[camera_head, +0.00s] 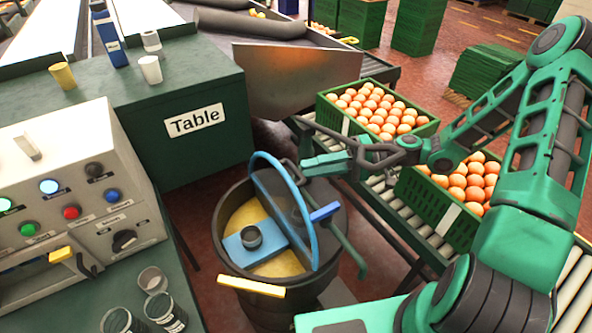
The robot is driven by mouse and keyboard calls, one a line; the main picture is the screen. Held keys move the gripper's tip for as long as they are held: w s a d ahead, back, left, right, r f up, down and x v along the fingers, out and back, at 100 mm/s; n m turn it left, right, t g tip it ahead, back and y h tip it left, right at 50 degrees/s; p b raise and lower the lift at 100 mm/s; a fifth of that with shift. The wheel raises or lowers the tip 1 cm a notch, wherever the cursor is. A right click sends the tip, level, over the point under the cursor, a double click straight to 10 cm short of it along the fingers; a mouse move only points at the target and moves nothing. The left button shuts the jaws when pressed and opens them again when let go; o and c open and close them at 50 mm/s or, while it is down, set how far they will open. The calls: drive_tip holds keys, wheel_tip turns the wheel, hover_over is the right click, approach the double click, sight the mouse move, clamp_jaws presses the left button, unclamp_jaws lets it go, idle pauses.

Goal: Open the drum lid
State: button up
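The dark round drum (226,240) stands on the floor right of the control panel. Its lid (283,205), a dark half-disc with a blue curved rim, stands steeply raised across the drum's middle. The left half of the drum's mouth is uncovered and shows a yellow surface and a blue block with a dark round piece on top. A yellow handle (251,286) sits on the drum's front edge. My gripper (308,166) is beside the upper right of the raised lid, fingers pointing left. Whether it touches the lid, and how far its fingers are apart, is unclear.
A green table (185,152) and a control panel (80,225) bound the drum's left side.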

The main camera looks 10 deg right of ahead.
sight(296, 169)
drive_tip(key=shift+a+f, duration=0.15)
drive_tip(key=shift+a, duration=1)
drive_tip(key=shift+a+f, duration=0.1)
drive_tip(key=shift+a, duration=1.05)
drive_tip(key=shift+s, duration=0.1)
clamp_jaws()
